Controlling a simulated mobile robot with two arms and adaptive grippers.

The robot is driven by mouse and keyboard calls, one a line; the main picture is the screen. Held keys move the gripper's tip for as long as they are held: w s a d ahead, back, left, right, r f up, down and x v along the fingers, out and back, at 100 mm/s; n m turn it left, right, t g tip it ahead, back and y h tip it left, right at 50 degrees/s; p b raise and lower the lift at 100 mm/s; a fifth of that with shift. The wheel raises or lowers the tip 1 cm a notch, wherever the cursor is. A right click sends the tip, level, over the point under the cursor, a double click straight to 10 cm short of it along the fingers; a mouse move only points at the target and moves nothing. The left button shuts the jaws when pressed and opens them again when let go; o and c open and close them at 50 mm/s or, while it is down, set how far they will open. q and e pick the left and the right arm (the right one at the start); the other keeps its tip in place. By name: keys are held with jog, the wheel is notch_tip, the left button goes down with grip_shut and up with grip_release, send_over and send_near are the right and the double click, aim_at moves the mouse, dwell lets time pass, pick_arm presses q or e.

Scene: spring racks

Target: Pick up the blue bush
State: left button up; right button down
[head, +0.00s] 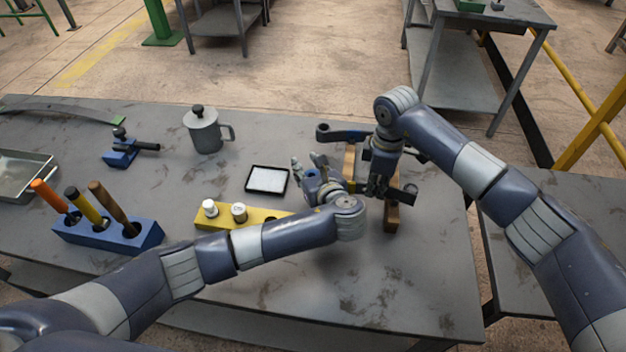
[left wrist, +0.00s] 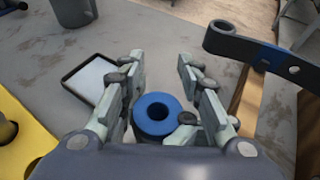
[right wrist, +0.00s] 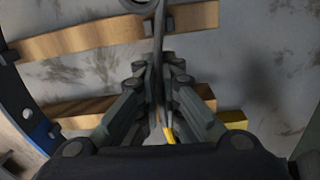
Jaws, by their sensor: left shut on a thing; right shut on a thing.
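The blue bush (left wrist: 157,115) is a short blue ring with a dark hole, between the fingers of my left gripper (left wrist: 157,80) in the left wrist view. My left gripper is shut on it; in the head view the gripper (head: 308,165) is above the table, just left of the wooden rack (head: 391,217). My right gripper (head: 376,190) is over the rack, pointing down. In the right wrist view it (right wrist: 157,75) is shut on a dark spring bar (right wrist: 159,38) with a yellow mark. The rack's wooden rails (right wrist: 95,37) cross below the bar.
A dark spring with a blue band (left wrist: 265,56) lies on the rack. A yellow block (head: 270,216) holds two small white-topped pieces. A framed white pad (head: 267,180), a grey mug (head: 204,132), a blue tool block (head: 108,236) and a metal tray (head: 24,174) stand further left.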

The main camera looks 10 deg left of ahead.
pick_arm(q)
jog(key=shift+s+a+f, duration=0.15)
jog(key=shift+s+f, duration=0.05)
jog(key=shift+f, duration=0.35)
jog(key=shift+c, duration=0.4)
pick_arm(e)
jog(key=shift+s+f, duration=0.35)
jog(key=shift+f, duration=0.05)
pick_arm(q)
jog(key=r, duration=1)
jog(key=shift+w+r, duration=0.2)
jog(key=shift+r, duration=0.1)
grip_shut()
pick_arm(e)
jog(key=shift+w, duration=0.15)
pick_arm(q)
jog(key=shift+o, duration=1.1)
grip_release()
grip_shut()
pick_arm(e)
jog(key=shift+w, duration=0.1)
jog(key=c, duration=1.7)
grip_release()
jog(key=shift+r, duration=0.15)
jog(key=shift+w+r, duration=0.1)
notch_tip(320, 180, up, 12)
jog(key=shift+f, duration=0.2)
